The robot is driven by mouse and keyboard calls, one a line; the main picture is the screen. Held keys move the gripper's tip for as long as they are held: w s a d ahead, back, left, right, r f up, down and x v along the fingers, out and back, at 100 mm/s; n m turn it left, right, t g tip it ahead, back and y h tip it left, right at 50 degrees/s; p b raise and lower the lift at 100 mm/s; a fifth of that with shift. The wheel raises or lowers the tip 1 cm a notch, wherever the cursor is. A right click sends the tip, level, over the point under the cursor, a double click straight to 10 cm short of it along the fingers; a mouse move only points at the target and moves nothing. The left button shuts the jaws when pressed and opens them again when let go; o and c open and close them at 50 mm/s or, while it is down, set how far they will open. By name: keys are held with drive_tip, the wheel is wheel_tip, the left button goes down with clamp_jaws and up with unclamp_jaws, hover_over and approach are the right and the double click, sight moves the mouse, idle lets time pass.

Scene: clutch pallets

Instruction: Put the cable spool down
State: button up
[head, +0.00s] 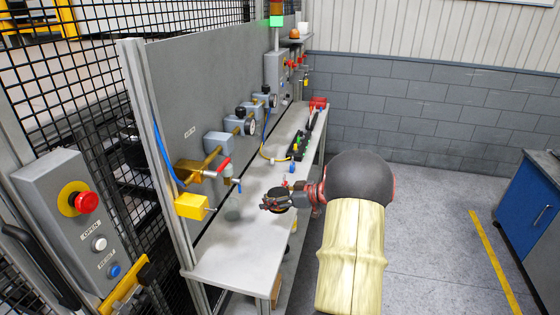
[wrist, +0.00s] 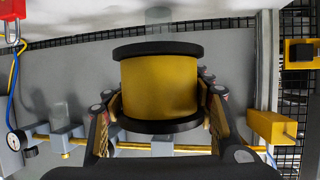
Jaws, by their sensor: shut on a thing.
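The cable spool (wrist: 158,85) has a yellow winding between two black flanges. It fills the middle of the wrist view, between the fingers of my gripper (wrist: 162,105), which are shut on its sides. In the head view the spool (head: 279,193) shows as a small dark disc, partly covered by my gripper (head: 273,202), over the grey workbench (head: 230,262). The gap between spool and bench top is hard to judge.
A yellow box (head: 192,206) and a brass valve (head: 200,170) with a red handle stick out from the back panel beside the bench. A dark tray with small parts (head: 298,148) lies farther along. The near end of the bench is clear. A grey round patch (head: 232,214) shows on its top.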

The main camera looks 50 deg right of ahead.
drive_tip(key=shift+w, duration=0.15)
drive_tip(key=a+f+b, duration=0.4)
drive_tip(key=a, duration=0.5)
drive_tip(key=b, duration=0.2)
hover_over(244, 250)
drive_tip(key=f, duration=0.5)
drive_tip(key=shift+d, duration=0.3)
drive_tip(key=f+b, duration=0.2)
drive_tip(key=f, duration=0.1)
drive_tip(key=shift+a+f, duration=0.25)
drive_tip(key=shift+a, duration=0.15)
drive_tip(key=shift+f, duration=0.25)
drive_tip(key=shift+r, duration=0.1)
drive_tip(key=o, duration=1.6)
drive_tip(key=shift+f, duration=0.2)
